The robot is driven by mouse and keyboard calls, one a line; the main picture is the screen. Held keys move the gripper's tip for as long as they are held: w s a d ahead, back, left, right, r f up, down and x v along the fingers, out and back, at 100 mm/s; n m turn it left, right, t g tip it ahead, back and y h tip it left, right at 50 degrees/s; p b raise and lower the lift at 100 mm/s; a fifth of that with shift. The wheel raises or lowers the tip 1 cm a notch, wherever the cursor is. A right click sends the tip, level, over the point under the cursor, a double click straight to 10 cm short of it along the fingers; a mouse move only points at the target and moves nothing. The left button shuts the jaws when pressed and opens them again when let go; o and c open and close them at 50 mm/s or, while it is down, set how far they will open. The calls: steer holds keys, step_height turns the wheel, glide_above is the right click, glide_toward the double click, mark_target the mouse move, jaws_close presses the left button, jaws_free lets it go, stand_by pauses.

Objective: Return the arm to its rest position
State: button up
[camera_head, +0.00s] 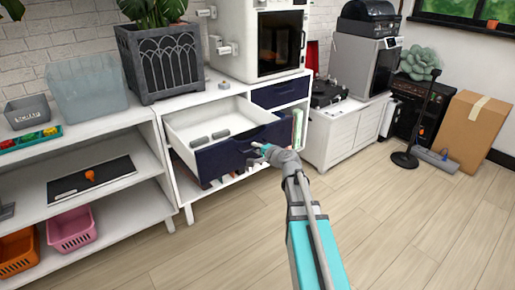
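My arm reaches up from the bottom of the head view, with a grey and turquoise link in the foreground. My gripper (258,151) is at its far end, in front of the dark blue face of the open drawer (238,152). The gripper is small in the picture. Whether its fingers touch the drawer face, and whether they are open or shut, I cannot tell.
A closed drawer (281,93) is above right of the open one. A white shelf unit (134,217) at left holds bins and baskets. A low white cabinet (340,136), a floor vacuum (407,158) and a cardboard box (474,131) stand at right. The wooden floor (410,225) is clear.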

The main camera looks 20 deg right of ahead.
steer(key=o, duration=0.4)
steer(key=shift+s, duration=0.15)
